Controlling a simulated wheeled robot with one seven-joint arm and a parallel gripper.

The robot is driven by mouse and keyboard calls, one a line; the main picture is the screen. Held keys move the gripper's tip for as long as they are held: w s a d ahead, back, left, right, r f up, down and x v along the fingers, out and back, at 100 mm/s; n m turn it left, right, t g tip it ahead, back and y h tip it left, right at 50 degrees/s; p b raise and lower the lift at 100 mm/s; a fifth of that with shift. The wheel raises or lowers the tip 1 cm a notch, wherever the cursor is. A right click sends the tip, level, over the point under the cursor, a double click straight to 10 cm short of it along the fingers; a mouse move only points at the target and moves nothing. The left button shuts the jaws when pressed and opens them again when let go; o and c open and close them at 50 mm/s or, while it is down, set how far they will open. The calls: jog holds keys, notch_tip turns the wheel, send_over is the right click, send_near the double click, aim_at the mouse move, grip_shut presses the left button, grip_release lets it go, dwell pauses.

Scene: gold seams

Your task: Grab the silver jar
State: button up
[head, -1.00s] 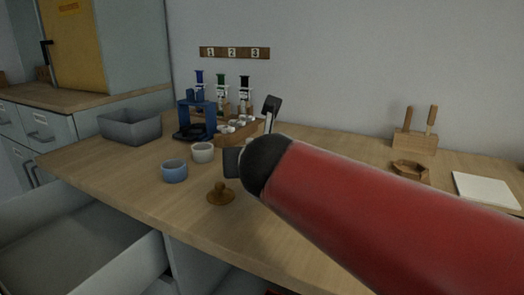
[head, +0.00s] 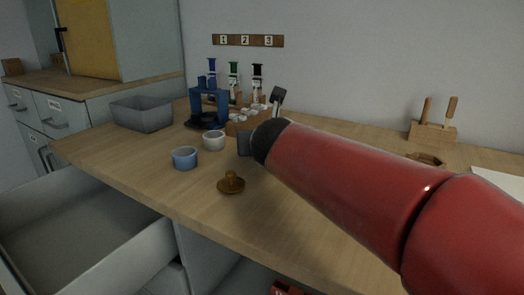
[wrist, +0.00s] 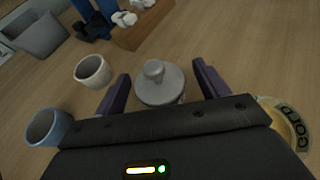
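The silver jar (wrist: 160,88) shows in the wrist view as a grey round jar with a knobbed lid, seen from above. My gripper (wrist: 165,84) is open, with one dark purple finger on each side of the jar. I see gaps between the fingers and the lid, but cannot tell how low the fingers reach. In the head view my red arm hides the jar and most of the gripper.
A white cup (head: 214,141), a blue cup (head: 185,158) and a brown knobbed lid (head: 231,183) stand left of my arm. A gold-labelled round thing (wrist: 290,125) sits at the wrist view's right. Behind are a blue stand (head: 209,105) and a grey bin (head: 142,113). A drawer (head: 90,235) hangs open in front.

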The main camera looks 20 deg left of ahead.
jog(key=c, duration=1.5)
jog(key=shift+r, duration=0.1)
